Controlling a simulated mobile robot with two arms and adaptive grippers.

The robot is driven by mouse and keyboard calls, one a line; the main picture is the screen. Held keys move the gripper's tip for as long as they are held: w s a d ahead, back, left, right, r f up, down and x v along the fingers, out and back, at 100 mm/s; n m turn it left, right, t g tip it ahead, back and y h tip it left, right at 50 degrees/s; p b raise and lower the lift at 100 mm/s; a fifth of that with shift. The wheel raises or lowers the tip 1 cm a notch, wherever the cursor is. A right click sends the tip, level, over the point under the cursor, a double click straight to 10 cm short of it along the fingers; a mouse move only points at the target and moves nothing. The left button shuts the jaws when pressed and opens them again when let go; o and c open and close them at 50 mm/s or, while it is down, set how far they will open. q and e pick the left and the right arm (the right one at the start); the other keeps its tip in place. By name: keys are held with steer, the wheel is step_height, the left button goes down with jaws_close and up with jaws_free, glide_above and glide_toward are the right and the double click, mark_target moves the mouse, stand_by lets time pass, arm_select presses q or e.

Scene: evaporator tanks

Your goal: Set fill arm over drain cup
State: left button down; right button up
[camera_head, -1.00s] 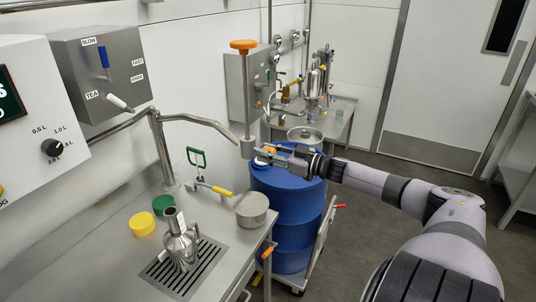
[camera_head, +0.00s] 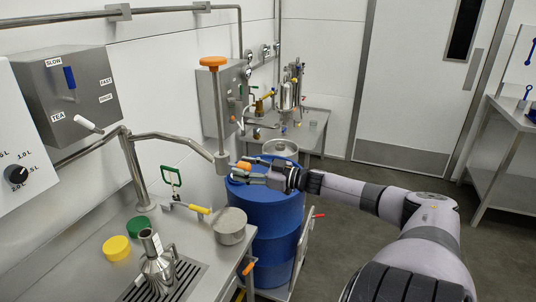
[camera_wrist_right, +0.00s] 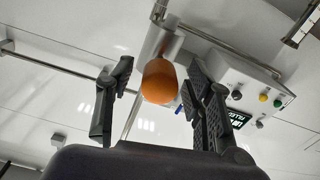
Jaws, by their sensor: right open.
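The fill arm (camera_head: 176,138) is a bent steel pipe on an upright post. Its outer end is a steel nozzle block (camera_head: 222,163) below a vertical rod with an orange top knob (camera_head: 213,62). A short orange grip (camera_head: 244,166) sticks out beside the nozzle. My right gripper (camera_head: 246,169) is open around this grip. In the right wrist view the orange grip (camera_wrist_right: 160,82) lies between the open fingers (camera_wrist_right: 163,88), with gaps on both sides. A round steel cup (camera_head: 230,228), apparently the drain cup, sits at the bench's right edge, below the nozzle. My left gripper is out of view.
A steel jug (camera_head: 158,268) stands on the slotted drain grate (camera_head: 190,278). Yellow (camera_head: 116,248) and green (camera_head: 139,227) lids lie nearby. A yellow-handled lever (camera_head: 199,209) is beside the cup. A blue drum (camera_head: 275,220) stands right of the bench, below my right gripper.

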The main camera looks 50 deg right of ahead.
steer(key=v, duration=1.1)
steer(key=shift+d, duration=0.1)
stand_by(0.5)
